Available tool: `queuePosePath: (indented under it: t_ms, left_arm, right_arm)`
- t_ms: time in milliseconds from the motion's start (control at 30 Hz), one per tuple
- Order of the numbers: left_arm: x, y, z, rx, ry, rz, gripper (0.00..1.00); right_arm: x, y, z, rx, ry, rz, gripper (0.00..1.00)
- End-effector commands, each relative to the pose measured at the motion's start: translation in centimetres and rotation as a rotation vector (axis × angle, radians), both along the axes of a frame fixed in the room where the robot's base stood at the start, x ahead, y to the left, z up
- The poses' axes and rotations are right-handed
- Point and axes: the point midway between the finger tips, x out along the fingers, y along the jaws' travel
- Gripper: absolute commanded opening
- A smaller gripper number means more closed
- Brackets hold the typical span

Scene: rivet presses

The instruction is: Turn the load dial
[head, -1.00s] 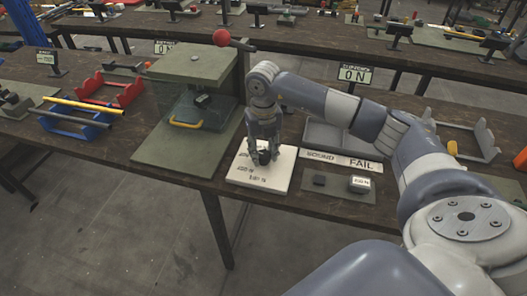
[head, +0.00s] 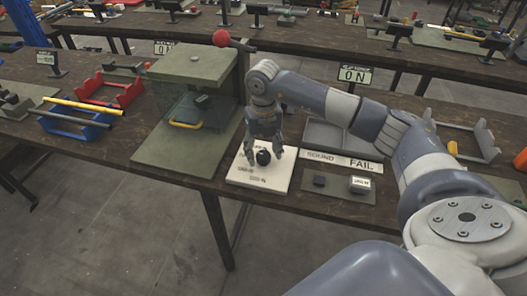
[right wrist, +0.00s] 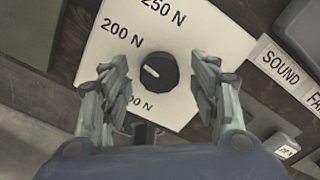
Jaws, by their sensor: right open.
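The load dial is a black knob (head: 264,157) on a white plate (head: 246,178) at the front edge of the bench. In the right wrist view the knob (right wrist: 158,71) has a pale pointer line aimed to the upper left, roughly toward the "200 N" mark (right wrist: 122,28). A "250 N" mark (right wrist: 163,8) shows above, and another mark below is partly hidden by a finger. My right gripper (head: 263,158) is over the plate with its fingers open, one on each side of the knob and apart from it. My left gripper is not in view.
A green press (head: 192,65) with a red ball lever (head: 221,38) and yellow handle stands left of the plate. A "SOUND / FAIL" strip (head: 341,161) and a small block pad (head: 338,188) lie to the right. A display reading "0 N" (head: 354,76) stands behind.

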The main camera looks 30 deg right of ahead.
Motion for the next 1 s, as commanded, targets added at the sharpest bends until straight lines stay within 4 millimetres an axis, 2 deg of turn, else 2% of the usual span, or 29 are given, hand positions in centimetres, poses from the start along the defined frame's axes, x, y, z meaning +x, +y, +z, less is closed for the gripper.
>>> queuePosePath:
  t_ms: [500, 700, 1000]
  left_arm:
    - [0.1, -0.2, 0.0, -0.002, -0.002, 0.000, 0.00]
    - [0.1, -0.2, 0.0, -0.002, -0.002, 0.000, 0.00]
    - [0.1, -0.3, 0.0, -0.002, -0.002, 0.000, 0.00]
  right_arm:
    - [0.1, 0.0, 9.8, 0.001, -0.005, -0.001, 0.56]
    - [0.1, 0.0, 11.4, 0.000, -0.004, -0.001, 0.56]
    - [0.1, 0.0, 11.5, 0.000, -0.003, 0.000, 0.56]
